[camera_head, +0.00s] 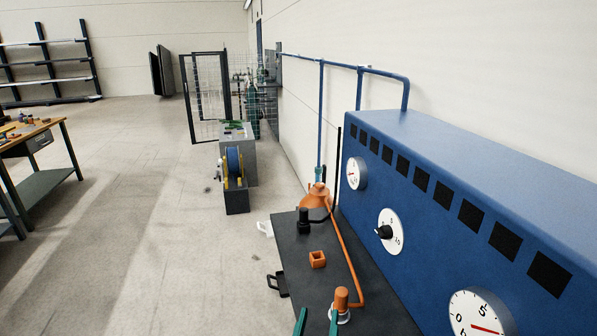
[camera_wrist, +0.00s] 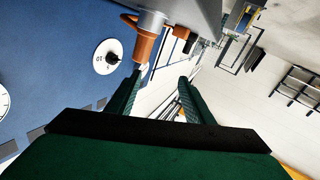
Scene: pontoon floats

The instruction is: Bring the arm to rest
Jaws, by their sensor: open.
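My gripper (camera_head: 317,322) shows at the bottom edge of the head view as two green fingertips. They stand apart with nothing visible between them, over the near part of the dark bench top. In the wrist view my gripper (camera_wrist: 160,82) has both green fingers spread and empty. An orange fitting with a pale collar (camera_head: 341,302) stands just beyond and right of the fingertips in the head view. It appears close past the left finger in the wrist view (camera_wrist: 147,42). The rest of my arm is out of view.
A blue panel (camera_head: 440,190) with dials lines the right side. On the dark bench (camera_head: 290,240) are an orange hollow block (camera_head: 317,260), a black knob (camera_head: 304,222) and an orange hose (camera_head: 345,255). A cable reel (camera_head: 234,165) stands beyond. Open floor lies left.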

